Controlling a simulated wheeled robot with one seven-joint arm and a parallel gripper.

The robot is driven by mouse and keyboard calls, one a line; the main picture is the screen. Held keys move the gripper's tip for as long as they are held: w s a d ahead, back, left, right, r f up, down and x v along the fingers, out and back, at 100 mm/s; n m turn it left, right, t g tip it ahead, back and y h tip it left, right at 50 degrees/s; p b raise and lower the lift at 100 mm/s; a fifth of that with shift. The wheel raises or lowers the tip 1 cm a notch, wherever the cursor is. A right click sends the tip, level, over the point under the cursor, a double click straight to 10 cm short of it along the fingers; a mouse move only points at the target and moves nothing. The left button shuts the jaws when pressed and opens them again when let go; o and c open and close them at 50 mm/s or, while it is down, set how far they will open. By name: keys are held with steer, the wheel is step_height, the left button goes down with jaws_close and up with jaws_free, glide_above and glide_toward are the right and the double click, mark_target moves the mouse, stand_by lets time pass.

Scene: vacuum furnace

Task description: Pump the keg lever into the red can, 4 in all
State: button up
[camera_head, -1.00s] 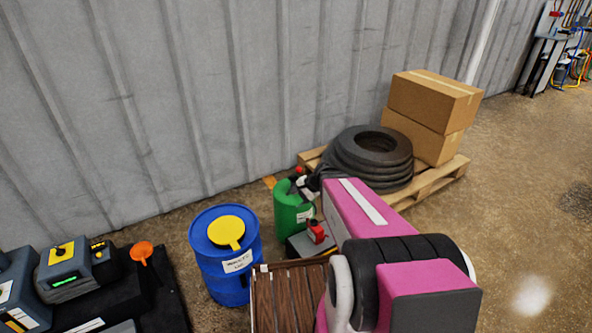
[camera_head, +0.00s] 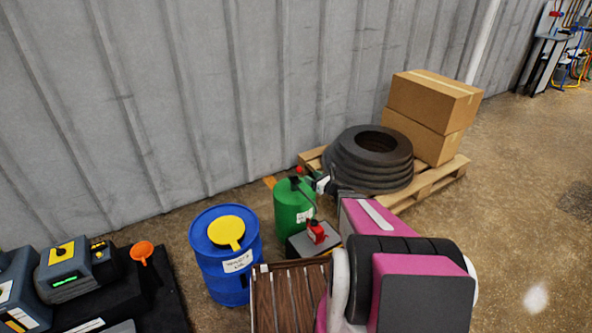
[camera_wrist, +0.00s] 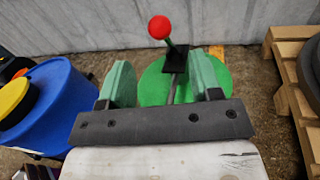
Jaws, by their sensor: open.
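The green keg (camera_head: 290,207) stands on the floor near the wall; it also shows in the wrist view (camera_wrist: 157,86). Its lever ends in a red ball knob (camera_wrist: 159,27), which stands up above a black bracket (camera_wrist: 174,67) on the keg's top. The red can (camera_head: 316,231) sits on a grey block just right of the keg. My gripper (camera_wrist: 164,82) is open, with its two green fingers apart and nothing between their tips. In the wrist view the knob lies beyond the fingertips, between their lines. In the head view my gripper is beside the keg's top, right of it.
A blue drum (camera_head: 225,262) with a yellow lid stands left of the keg. A pallet (camera_head: 440,182) with black hoses or tyres (camera_head: 368,160) and cardboard boxes (camera_head: 430,105) is at the right. A slatted wooden surface (camera_head: 283,297) lies in front.

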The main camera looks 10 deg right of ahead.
mark_target(297, 171)
steer(key=x, duration=1)
steer(key=shift+w+a, duration=0.2)
steer(key=shift+w, duration=0.05)
jaws_close()
